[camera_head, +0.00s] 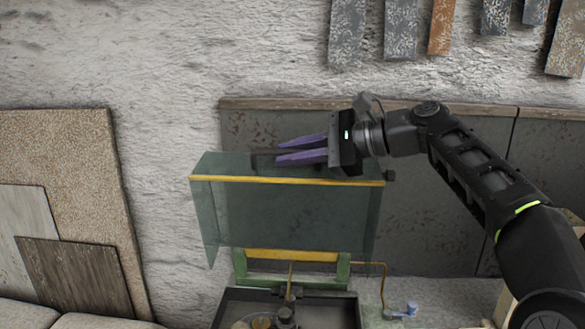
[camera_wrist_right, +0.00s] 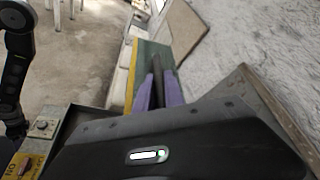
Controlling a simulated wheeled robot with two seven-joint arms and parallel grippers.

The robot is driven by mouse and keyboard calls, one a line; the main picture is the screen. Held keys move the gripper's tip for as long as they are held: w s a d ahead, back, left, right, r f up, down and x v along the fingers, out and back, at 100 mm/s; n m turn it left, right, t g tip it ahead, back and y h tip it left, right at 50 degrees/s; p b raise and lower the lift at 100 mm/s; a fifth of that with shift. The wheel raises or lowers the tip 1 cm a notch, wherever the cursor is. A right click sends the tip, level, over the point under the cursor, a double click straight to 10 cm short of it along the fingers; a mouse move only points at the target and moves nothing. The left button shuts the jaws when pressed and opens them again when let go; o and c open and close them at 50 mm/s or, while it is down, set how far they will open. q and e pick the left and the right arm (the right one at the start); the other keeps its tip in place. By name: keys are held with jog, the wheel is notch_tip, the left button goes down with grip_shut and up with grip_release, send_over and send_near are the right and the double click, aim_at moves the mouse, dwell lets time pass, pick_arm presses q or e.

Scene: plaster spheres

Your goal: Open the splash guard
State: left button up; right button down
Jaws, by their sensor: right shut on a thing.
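The splash guard (camera_head: 285,215) is a translucent green box-like cover with a yellow strip along its upper front edge. It stands raised over the machine, its front panel hanging down; it also shows in the wrist view (camera_wrist_right: 148,62). My right gripper (camera_head: 300,150) is at the guard's top, coming from the right. Its purple fingers are shut on a dark bar (camera_wrist_right: 168,82) at the guard, seen between them in the wrist view. The fingers partly hide the bar in the head view. My left gripper is not in view.
Below the guard are a green frame (camera_head: 240,268) and a dark tray (camera_head: 335,312) holding machine parts. A bent yellow pipe (camera_head: 384,285) stands to the right. Panels (camera_head: 75,190) lean on the left wall, and sample strips (camera_head: 400,30) hang above.

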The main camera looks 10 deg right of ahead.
aim_at(331, 175)
jog(key=shift+w+d, duration=0.1)
jog(key=shift+w, duration=0.3)
jog(key=shift+r, duration=0.1)
jog(key=c, duration=1.7)
grip_release()
jog(key=b+v, duration=0.1)
jog(key=v, duration=0.7)
